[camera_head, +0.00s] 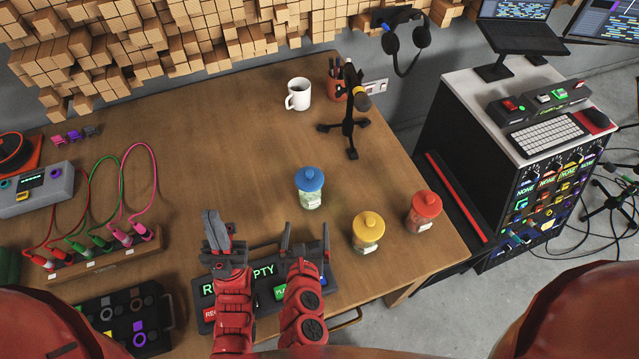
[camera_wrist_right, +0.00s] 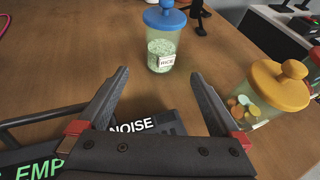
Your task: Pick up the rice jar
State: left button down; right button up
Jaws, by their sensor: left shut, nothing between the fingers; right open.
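The rice jar (camera_head: 310,188) has a blue lid with a knob and clear sides, and stands upright on the wooden table. In the right wrist view the rice jar (camera_wrist_right: 162,48) shows pale grains and a label reading RICE. My right gripper (camera_head: 305,232) is open and empty, a short way on the near side of the jar. In its wrist view the fingers (camera_wrist_right: 162,82) point towards the jar, which is beyond the tips and apart from them. My left gripper (camera_head: 211,220) is shut and empty, left of the right one, above the black button panel.
A yellow-lidded jar (camera_head: 367,231) and a red-lidded jar (camera_head: 424,211) stand to the right of the rice jar. A microphone stand (camera_head: 348,125) and white mug (camera_head: 298,94) are behind it. A button panel (camera_head: 263,281) lies below my grippers. The table left of the jar is clear.

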aim_at(308, 200)
jog(key=x, duration=1)
jog(key=shift+w+p, duration=0.35)
jog(key=shift+p, duration=0.05)
jog(key=shift+f+b+x, duration=0.2)
jog(key=shift+b+x, duration=0.05)
jog(key=shift+x, duration=1.3)
jog(key=shift+f+b+x, duration=0.25)
jog(key=shift+x, duration=1.35)
jog(key=shift+s+d+r, duration=0.1)
jog(key=shift+s, duration=0.1)
grip_shut()
